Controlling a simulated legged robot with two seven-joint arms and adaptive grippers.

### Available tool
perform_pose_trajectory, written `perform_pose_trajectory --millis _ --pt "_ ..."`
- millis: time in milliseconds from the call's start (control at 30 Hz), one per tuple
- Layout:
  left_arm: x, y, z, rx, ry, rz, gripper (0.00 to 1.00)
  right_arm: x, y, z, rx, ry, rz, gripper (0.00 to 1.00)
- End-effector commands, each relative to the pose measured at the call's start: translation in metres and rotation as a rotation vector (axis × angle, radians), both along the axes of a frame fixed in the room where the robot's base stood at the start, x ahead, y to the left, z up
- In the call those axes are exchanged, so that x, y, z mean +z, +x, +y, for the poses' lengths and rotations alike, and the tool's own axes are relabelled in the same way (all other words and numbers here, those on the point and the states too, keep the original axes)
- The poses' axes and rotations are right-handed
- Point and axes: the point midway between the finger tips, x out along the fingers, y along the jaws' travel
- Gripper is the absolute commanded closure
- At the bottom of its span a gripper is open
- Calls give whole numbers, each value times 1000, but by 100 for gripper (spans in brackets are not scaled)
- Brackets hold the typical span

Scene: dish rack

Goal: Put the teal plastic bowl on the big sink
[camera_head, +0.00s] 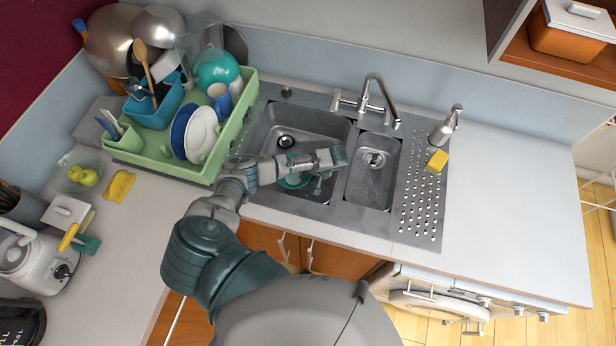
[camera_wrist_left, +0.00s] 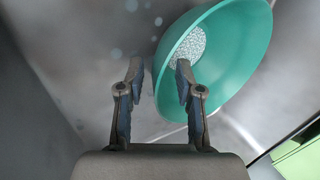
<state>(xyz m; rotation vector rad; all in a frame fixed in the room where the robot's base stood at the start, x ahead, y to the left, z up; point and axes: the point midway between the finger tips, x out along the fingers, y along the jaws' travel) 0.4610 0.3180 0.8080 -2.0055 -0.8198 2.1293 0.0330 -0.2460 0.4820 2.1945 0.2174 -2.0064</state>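A teal plastic bowl (camera_head: 292,183) is inside the big sink (camera_head: 268,133), partly hidden under my left forearm. In the left wrist view the bowl (camera_wrist_left: 234,65) is tilted, with a pale speckled patch inside. My left gripper (camera_head: 318,185) is down over the right part of the big sink, beside the bowl. In the wrist view its fingers (camera_wrist_left: 157,78) are apart; the bowl's near rim shows between them, and the right finger overlaps the bowl's inside. I cannot tell whether it touches. My right gripper is not in view.
A small sink (camera_head: 371,185) with a tall faucet (camera_head: 378,100) adjoins on the right. A green dish rack (camera_head: 150,153) stands left, holding plates and another teal round dish (camera_head: 215,68). A yellow sponge (camera_head: 437,161) and soap dispenser (camera_head: 446,125) sit right. The right counter (camera_head: 510,200) is clear.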

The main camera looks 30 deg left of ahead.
Motion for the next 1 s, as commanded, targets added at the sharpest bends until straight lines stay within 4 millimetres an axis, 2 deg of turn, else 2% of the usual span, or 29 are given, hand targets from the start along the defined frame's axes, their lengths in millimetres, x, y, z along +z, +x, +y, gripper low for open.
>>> perform_pose_trajectory --millis 300,500,667,1000 --pt "61 10 -30 -3 -4 -5 65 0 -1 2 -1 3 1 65" --pt "89 14 -43 -2 -2 -2 65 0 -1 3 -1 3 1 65" --pt "97 15 -46 0 -2 -1 65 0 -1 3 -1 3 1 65" --pt "98 15 -46 0 -1 0 65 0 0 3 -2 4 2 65"
